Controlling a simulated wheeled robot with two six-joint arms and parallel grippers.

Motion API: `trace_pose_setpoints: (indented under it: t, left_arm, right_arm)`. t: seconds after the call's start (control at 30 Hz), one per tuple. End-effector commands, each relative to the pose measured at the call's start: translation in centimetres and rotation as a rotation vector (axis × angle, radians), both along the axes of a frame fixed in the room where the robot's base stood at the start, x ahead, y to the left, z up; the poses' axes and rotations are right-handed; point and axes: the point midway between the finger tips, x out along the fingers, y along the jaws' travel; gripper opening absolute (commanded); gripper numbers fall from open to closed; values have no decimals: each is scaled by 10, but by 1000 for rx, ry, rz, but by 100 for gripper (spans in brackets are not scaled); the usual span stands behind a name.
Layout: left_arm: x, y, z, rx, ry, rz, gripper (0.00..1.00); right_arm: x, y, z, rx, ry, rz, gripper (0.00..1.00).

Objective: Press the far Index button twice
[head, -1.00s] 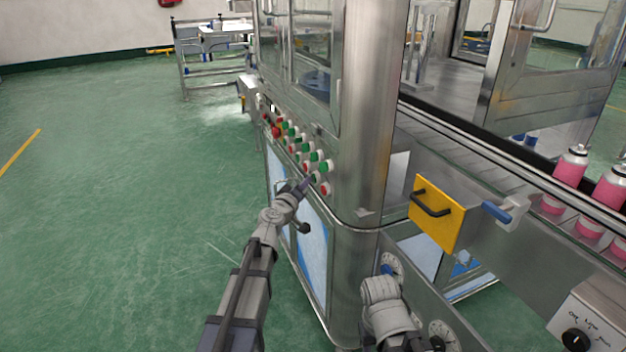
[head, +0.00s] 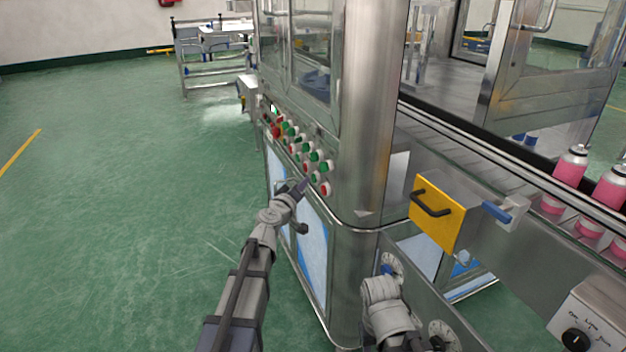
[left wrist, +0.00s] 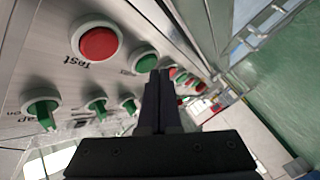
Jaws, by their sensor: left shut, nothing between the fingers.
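The button panel (head: 312,134) on the machine's side carries rows of red and green buttons in pale rings. The far end of the rows is small in the head view, and I cannot read an Index label there. My left gripper (head: 304,184) is shut and empty, just left of the nearest buttons. In the left wrist view its fingers (left wrist: 157,76) point along the panel, beside a green button (left wrist: 146,62) and a large red button (left wrist: 98,44) labelled "Test". Several red and green buttons farther along show past the fingertips, partly hidden.
A yellow panel with a black handle (head: 433,212) and a conveyor with pink cans (head: 571,165) lie to the right. The steel corner column (head: 368,110) stands right of the buttons. Open green floor (head: 110,200) lies left.

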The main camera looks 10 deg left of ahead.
Motion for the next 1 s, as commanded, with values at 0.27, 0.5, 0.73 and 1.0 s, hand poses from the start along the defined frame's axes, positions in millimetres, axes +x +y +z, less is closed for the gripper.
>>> trace_pose_setpoints:
  t: [0.27,0.5,0.73,1.0]
  left_arm:
    - [-3,5,0,-1,0,0,0]
    - [-5,7,0,-1,0,0,0]
    - [-15,21,0,1,1,2,0]
    - [-29,42,0,0,0,1,0]
  right_arm:
    - [0,0,0,0,0,0,50]
    - [0,0,0,0,0,0,50]
    - [0,0,0,0,0,0,50]
    - [0,0,0,0,0,0,50]
